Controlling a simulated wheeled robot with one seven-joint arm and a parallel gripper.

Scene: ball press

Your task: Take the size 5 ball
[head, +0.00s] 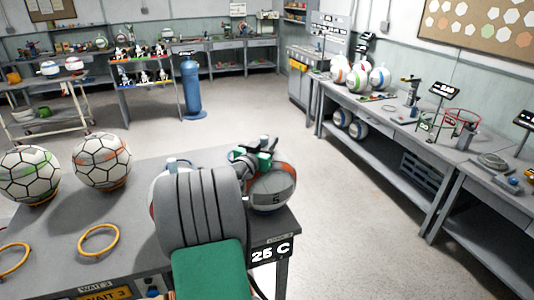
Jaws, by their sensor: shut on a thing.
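The size 5 ball (274,192), grey and white with orange-red patches and a dark "5" on its side, is at the right corner of the near table. My gripper (256,160), with green finger parts, is shut on the upper left of this ball. My own arm covers part of the gripper and the ball's left side. I cannot tell whether the ball touches the table.
Another ball (158,192) is mostly hidden behind my arm. Two patterned balls (102,160) (30,174) and two yellow rings (99,241) (12,259) are on the near table (60,225). A "25 C" sign (270,252) hangs at its corner. Open floor (330,200) separates it from the right workbench (400,125).

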